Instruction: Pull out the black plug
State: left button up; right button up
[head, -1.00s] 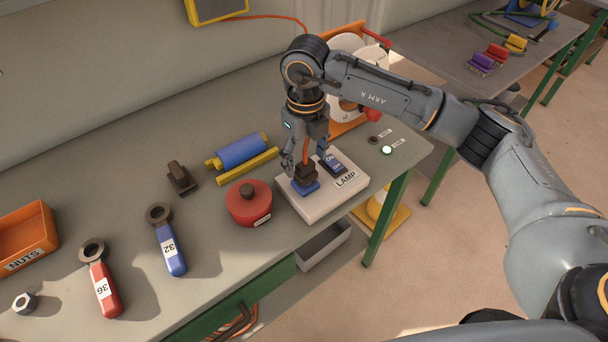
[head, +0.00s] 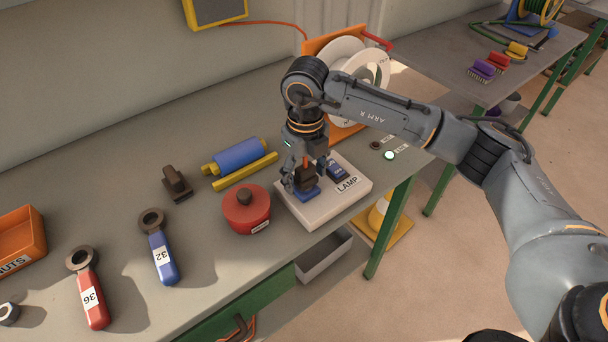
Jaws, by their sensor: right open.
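The black plug (head: 307,179) sits upright in a blue socket (head: 304,194) on the white box labelled LAMP (head: 325,203). My right gripper (head: 305,177) points straight down over it, its fingers open on either side of the plug. I cannot tell whether either finger touches it. The gripper partly hides the plug's upper part. A blue rocker switch (head: 338,172) is on the same box, close to the gripper's right finger. My left gripper is not in view.
A red round pot (head: 246,211) stands just left of the box. A blue roller (head: 240,154), a dark brown block (head: 177,183) and two wrenches lie further left. An orange-framed reel (head: 345,130) stands behind my arm. The table's front edge is close.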

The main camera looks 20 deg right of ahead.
aim_at(305, 167)
jog(key=shift+b, duration=0.35)
dwell(0.6)
grip_shut()
jog(key=shift+r, duration=0.15)
jog(key=shift+r+p, duration=1.7)
jog(key=shift+r, duration=1.2)
